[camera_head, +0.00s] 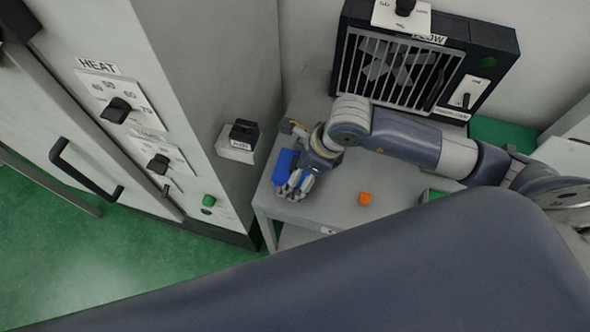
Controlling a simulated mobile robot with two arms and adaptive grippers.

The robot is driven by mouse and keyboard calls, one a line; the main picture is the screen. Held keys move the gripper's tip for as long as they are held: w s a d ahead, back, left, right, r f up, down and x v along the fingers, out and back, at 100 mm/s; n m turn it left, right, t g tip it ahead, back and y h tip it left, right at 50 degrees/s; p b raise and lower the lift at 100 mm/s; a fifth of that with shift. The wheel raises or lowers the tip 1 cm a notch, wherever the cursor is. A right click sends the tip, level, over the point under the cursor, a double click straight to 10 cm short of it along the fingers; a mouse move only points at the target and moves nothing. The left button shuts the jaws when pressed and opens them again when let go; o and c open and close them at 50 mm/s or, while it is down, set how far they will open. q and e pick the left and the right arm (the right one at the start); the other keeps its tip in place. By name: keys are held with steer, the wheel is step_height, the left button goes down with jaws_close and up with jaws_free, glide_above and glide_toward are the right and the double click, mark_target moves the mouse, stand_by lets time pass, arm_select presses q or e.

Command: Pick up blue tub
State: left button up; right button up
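The blue tub (285,163) stands near the left end of a grey table (335,205). My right arm reaches in from the right, and its gripper (294,186) is right at the tub, overlapping part of it. The tub's near and right sides are partly hidden by the gripper. I cannot tell whether the fingers are closed on the tub or only beside it. My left gripper is not in view.
An orange block (365,199) lies on the table. A black fan heater (420,62) stands at the back. Green floor (90,265) is clear at lower left.

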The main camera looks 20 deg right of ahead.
steer(key=shift+w+a+f, duration=0.1)
steer(key=shift+w+f, duration=0.05)
steer(key=shift+f, duration=0.3)
steer(key=c, duration=1.2)
steer(key=shift+r, duration=0.15)
